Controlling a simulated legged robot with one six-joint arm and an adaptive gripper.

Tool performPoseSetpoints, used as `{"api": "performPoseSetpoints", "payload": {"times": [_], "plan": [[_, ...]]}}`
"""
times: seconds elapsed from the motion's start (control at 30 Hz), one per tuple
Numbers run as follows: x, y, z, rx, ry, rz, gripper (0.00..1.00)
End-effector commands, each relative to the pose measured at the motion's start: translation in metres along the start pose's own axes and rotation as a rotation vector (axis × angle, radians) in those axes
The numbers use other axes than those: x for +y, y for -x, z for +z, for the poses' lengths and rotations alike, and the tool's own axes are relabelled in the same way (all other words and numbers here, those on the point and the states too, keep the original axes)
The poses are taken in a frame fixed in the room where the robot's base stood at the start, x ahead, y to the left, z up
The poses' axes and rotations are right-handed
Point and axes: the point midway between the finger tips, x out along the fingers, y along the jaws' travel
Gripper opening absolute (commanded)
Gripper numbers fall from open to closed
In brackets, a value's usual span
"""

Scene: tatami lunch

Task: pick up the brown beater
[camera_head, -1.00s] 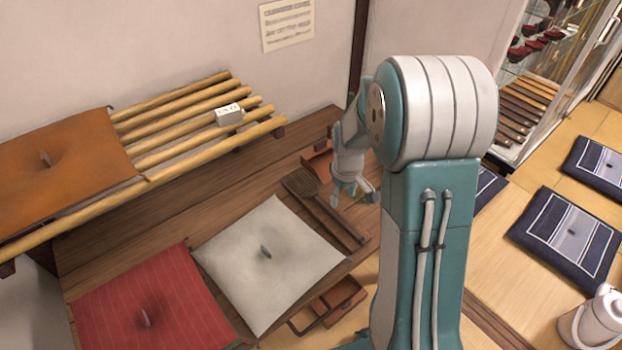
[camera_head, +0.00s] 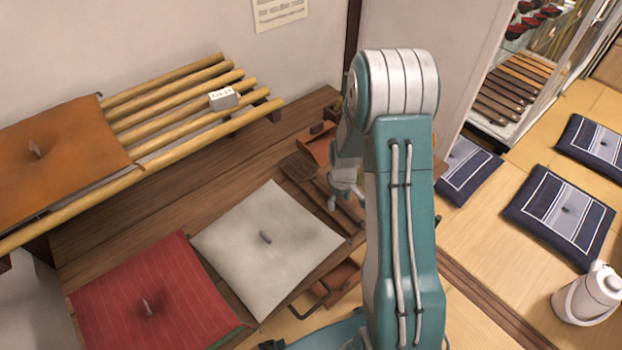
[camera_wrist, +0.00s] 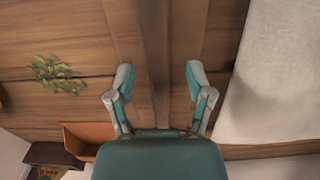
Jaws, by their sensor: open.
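The brown beater (camera_head: 298,165) lies on the dark wooden bench, beyond the white cushion. Its broad ribbed head shows in the head view, and its handle runs toward the lower right, partly hidden by my arm. My gripper (camera_head: 345,198) is over the handle side of the beater, pointing down. In the wrist view my gripper (camera_wrist: 158,80) is open, with its fingers spread and nothing held. A long brown strip, which looks like the beater's handle (camera_wrist: 154,45), runs up the picture between the fingers. I cannot tell the height of the fingertips above it.
The white cushion (camera_head: 265,240) and red cushion (camera_head: 150,300) lie on the bench. A slatted bamboo rack (camera_head: 180,105) carries an orange cushion (camera_head: 60,160) and a small white sign (camera_head: 223,98). The wrist view shows a green sprig (camera_wrist: 57,75) and an orange-brown box (camera_wrist: 88,138).

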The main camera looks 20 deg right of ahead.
Motion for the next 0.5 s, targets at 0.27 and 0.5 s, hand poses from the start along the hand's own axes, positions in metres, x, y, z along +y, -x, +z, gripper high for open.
{"api": "performPoseSetpoints", "payload": {"times": [0.27,0.5], "plan": [[0.0001,-0.0062,-0.0001,0.001,0.000,0.001,0.67],[0.0000,-0.0061,-0.0001,0.000,0.000,0.000,0.00]]}}
